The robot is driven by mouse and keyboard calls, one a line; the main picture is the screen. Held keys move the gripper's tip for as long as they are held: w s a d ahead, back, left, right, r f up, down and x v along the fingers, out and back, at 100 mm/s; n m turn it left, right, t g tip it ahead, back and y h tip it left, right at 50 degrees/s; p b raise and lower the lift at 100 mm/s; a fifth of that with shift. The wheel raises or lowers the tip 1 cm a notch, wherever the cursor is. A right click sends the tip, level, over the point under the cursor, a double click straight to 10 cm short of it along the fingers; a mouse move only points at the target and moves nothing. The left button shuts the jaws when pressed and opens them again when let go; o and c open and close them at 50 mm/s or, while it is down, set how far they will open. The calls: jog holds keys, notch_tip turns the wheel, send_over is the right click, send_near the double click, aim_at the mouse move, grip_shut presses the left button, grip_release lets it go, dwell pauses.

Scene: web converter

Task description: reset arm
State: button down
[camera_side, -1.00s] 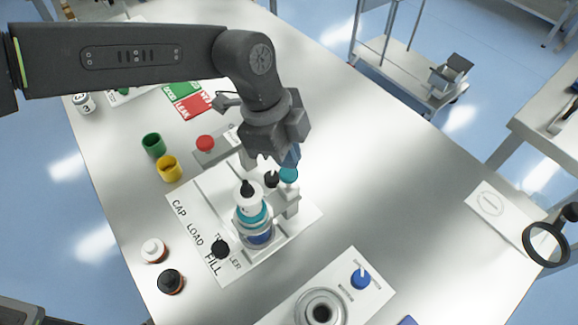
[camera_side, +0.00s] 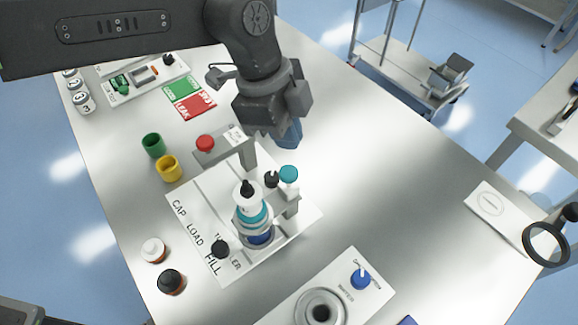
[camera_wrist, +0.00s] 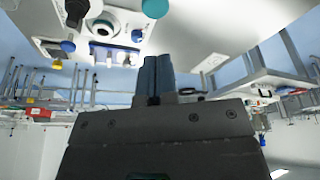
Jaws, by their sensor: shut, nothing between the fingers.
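My gripper (camera_side: 284,134) hangs above the table behind the filling station, partly hidden by its own wrist body in the side view. In the wrist view my gripper (camera_wrist: 158,72) shows its two blue fingers closed together with nothing between them. The white filling station plate (camera_side: 190,205), marked CAP, LOAD and FILL, lies in the middle of the table. A white bottle with a teal band and black tip (camera_side: 247,197) stands upright in it. My gripper is apart from the bottle and station.
A panel with a round well (camera_side: 345,290) and blue knob (camera_side: 361,279) is at the front. The table's right middle (camera_side: 400,180) is clear.

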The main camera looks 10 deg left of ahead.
jog(key=shift+r, duration=0.55)
jog(key=shift+a, duration=0.1)
jog(key=s+a+r+n+t, duration=0.15)
jog(key=a+r+n, duration=0.35)
jog(key=a, duration=0.7)
jog(key=a+r+n+t, duration=0.2)
jog(key=a+r+n, duration=0.35)
jog(key=a, duration=0.55)
jog(key=s+a+f+n+t+y, duration=0.1)
jog(key=s+a+f+n, duration=0.1)
jog(key=s+a+n, duration=0.3)
jog(key=s+a+f+n+t+y, duration=0.2)
jog(key=s+a+n, duration=0.3)
jog(key=s+a, duration=0.4)
jog(key=a+f, duration=0.1)
jog(key=a, duration=0.2)
jog(key=shift+s+a, duration=0.15)
jog(key=shift+s, duration=0.25)
